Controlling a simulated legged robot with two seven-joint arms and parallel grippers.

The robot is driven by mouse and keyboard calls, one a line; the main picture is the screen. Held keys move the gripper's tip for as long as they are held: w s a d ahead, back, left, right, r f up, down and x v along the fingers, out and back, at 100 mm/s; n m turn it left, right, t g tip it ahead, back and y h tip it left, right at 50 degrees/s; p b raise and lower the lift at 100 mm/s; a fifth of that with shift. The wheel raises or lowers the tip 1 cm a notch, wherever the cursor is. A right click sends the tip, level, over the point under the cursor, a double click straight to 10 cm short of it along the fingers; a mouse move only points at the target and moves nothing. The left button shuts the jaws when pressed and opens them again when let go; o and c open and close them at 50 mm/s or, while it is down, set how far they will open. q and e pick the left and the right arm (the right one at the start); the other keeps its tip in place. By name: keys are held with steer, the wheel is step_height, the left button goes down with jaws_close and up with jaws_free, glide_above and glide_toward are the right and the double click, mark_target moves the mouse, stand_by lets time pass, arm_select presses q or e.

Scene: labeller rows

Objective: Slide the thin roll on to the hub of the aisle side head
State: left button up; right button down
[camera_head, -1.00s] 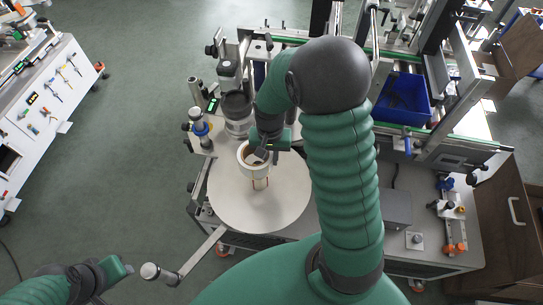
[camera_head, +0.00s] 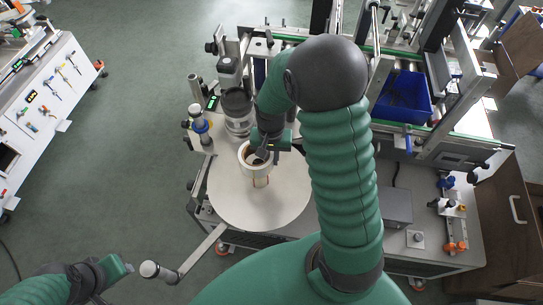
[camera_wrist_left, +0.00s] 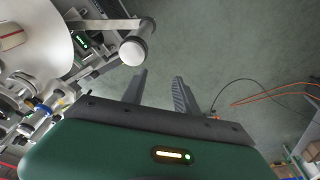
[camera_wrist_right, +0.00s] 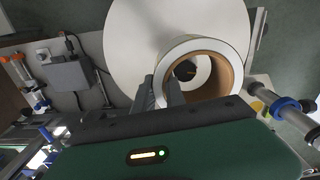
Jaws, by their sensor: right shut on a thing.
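The thin roll (camera_head: 248,168) is a white ring with a brown core. My right gripper (camera_head: 262,156) is shut on its wall, over the round white plate (camera_head: 225,205) of the labelling head. In the right wrist view the roll (camera_wrist_right: 232,57) shows with the fingers (camera_wrist_right: 167,92) across its wall. The hub (camera_wrist_right: 186,70) shows dark through the roll's open core, its end inside the ring's outline. Whether the roll is around the hub or still above it, I cannot tell. My left gripper (camera_wrist_left: 160,92) is open and empty, away from the head, over the floor.
A lever with a pale knob (camera_head: 150,270) sticks out from the plate toward the left arm. Posts and rollers (camera_head: 201,125) stand behind the plate. A blue bin (camera_head: 405,97) sits at the right. A white tool cabinet (camera_head: 45,105) is at the far left, with clear floor between.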

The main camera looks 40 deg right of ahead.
steer(key=shift+f, duration=0.25)
steer(key=shift+f+b, duration=0.35)
steer(key=shift+d+f, duration=0.15)
steer(key=shift+f, duration=0.15)
steer(key=shift+f+b, duration=1.5)
steer(key=shift+f, duration=0.3)
steer(key=shift+r, duration=0.1)
steer(key=shift+r+p, duration=3.1)
steer(key=shift+r, duration=0.15)
steer(key=shift+d, duration=0.15)
